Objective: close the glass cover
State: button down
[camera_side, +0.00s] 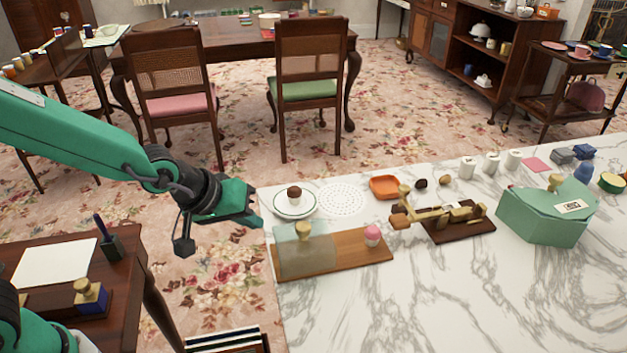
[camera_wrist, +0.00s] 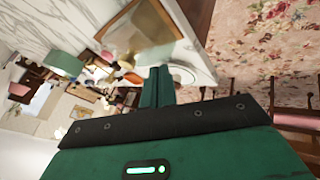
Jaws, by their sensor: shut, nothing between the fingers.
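The glass cover (camera_side: 306,256) is a clear, greenish box with a brass-coloured knob (camera_side: 303,231) on top. It stands over the left part of a wooden board (camera_side: 350,247) on the marble counter. A small pink-topped item (camera_side: 372,235) sits uncovered at the right end of the board. My gripper (camera_side: 256,212) is shut and empty. In the side view it appears left of the glass cover, near the counter's left edge and apart from the cover. The wrist view shows its closed fingers (camera_wrist: 157,82), with the cover (camera_wrist: 143,30) beyond them.
A plate with a brown-topped item (camera_side: 294,199) and a white perforated mat (camera_side: 342,199) lie behind the board. An orange dish (camera_side: 385,187), a brass device on a dark base (camera_side: 440,215) and a green box (camera_side: 545,215) stand farther right. The counter's front is clear.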

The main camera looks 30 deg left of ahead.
aim_at(283, 241)
jog(key=w+d+f, duration=0.2)
jog(key=w+d, duration=0.1)
jog(key=shift+f, duration=0.1)
jog(key=shift+w+d, duration=0.25)
jog(key=shift+d, duration=0.3)
jog(key=shift+h, duration=0.4)
jog(key=w+d, duration=0.8)
jog(key=shift+w+d, duration=0.35)
